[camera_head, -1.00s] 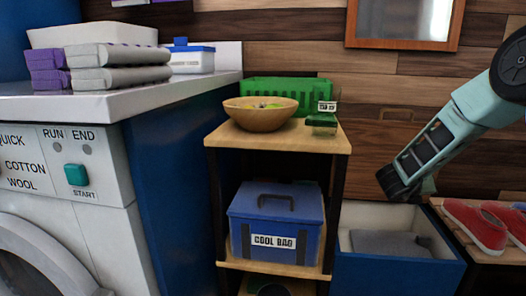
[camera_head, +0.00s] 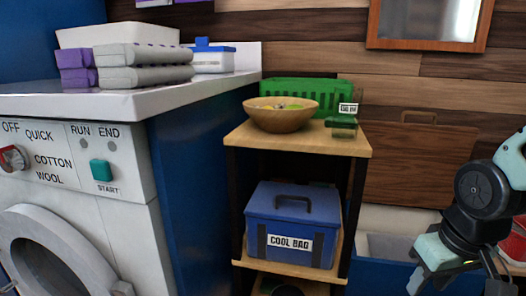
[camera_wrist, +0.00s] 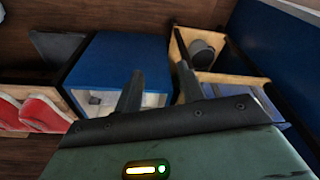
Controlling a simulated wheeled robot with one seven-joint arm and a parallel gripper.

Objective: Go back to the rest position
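My gripper shows in the wrist view (camera_wrist: 158,92) with its two dark fingers spread apart and nothing between them. It points down over the floor, above the blue bin (camera_wrist: 115,62). In the head view my arm is folded at the right edge, in front of the blue bin (camera_head: 385,275); the fingertips are partly cut off at the lower right edge. No object is held.
A wooden shelf (camera_head: 345,143) holds a bowl (camera_head: 278,116), a green basket (camera_head: 300,90) and a blue cool bag (camera_head: 292,225). A washing machine (camera_head: 80,200) stands at left. Red shoes (camera_wrist: 42,113) lie on a low rack beside the bin.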

